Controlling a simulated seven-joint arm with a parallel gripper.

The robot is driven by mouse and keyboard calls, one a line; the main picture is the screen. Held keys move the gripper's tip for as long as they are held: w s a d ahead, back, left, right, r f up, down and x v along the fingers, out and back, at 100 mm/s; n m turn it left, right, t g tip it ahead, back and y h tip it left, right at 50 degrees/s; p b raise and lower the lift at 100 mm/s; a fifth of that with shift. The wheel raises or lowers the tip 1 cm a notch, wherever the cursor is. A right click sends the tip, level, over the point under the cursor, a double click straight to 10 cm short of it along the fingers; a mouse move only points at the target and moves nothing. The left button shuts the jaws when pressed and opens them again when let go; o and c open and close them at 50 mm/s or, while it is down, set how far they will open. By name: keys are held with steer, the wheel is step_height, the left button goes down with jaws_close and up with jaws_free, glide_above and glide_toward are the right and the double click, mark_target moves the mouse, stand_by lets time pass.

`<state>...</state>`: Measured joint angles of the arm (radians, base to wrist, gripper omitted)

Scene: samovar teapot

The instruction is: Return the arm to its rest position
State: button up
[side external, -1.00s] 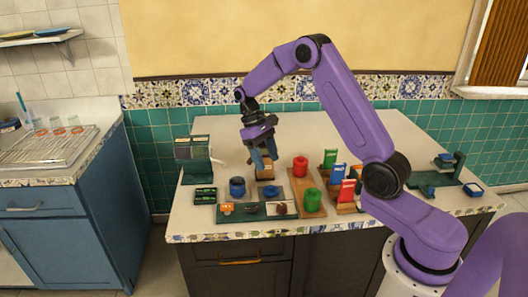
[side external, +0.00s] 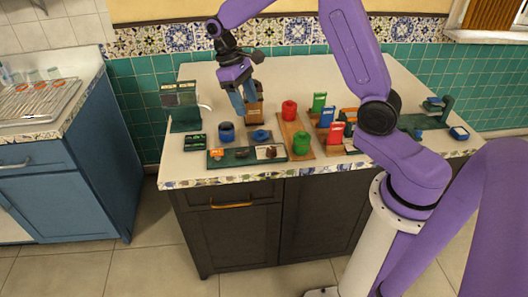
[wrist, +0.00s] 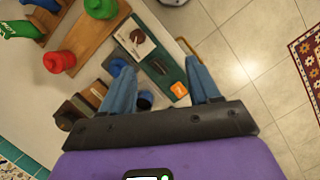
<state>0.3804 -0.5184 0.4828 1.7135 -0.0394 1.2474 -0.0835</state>
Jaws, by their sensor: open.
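My gripper (side external: 243,112) hangs above the left part of the worktop (side external: 400,78) in the side view, fingers pointing down. Its two blue fingers are apart, with nothing visible between them. A brown wooden box-like object (side external: 256,106) stands just behind the fingers; contact cannot be told. In the wrist view my gripper (wrist: 158,64) shows its fingers spread wide, over a dark green tray (wrist: 172,86) near the counter edge. My arm is raised and bent, reaching over the counter from the right.
A blue canister (side external: 226,132), red canister (side external: 289,110) and green canister (side external: 301,143) stand nearby. Upright green (side external: 319,102), blue (side external: 327,117) and red (side external: 336,132) packets are to the right. A dark green stand (side external: 181,105) is at left. Air above the counter is clear.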

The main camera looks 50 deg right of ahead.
steer(key=s+a+r+n+t, duration=0.1)
steer(key=s+a+r+n, duration=0.2)
steer(key=s, duration=0.4)
steer(key=s+a+r+n+t, duration=0.1)
steer(key=s+a+n, duration=0.1)
steer(key=s+a, duration=0.4)
steer(key=s+d+n, duration=0.1)
steer(key=s+n, duration=0.1)
steer(key=s, duration=0.6)
steer(key=s+d+f+n+t+y, duration=0.1)
steer(key=s+n, duration=0.1)
steer(key=s, duration=0.6)
steer(key=shift+s+d+n, duration=0.15)
steer(key=shift+d+n, duration=0.15)
steer(key=shift+n, duration=0.1)
